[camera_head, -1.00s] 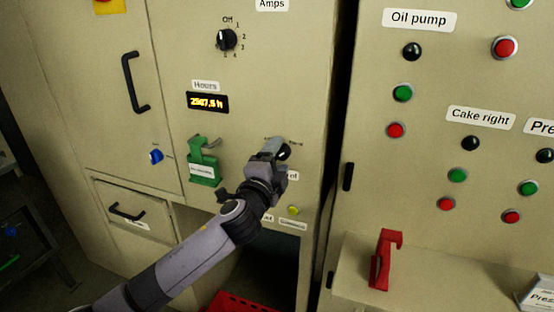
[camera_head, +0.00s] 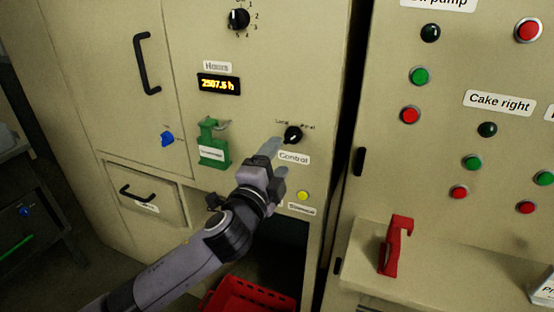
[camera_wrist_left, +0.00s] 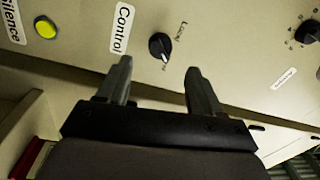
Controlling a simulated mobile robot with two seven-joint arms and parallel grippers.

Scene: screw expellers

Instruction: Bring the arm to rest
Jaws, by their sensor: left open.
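My left gripper (camera_head: 277,160) is in front of the beige cabinet, just below and left of the black Control knob (camera_head: 293,134). Its two fingers are apart and nothing is between them. In the left wrist view the gripper (camera_wrist_left: 157,88) shows both fingertips spread, with the Control knob (camera_wrist_left: 160,46) beyond them and clear of them. The knob's pointer is turned toward the "Panel" side. My left arm reaches in from the lower left. My right gripper does not show in any view.
A yellow button (camera_head: 303,195) is below the knob. A red handle (camera_head: 396,245) stands on the right ledge. A red crate (camera_head: 250,297) is below the arm.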

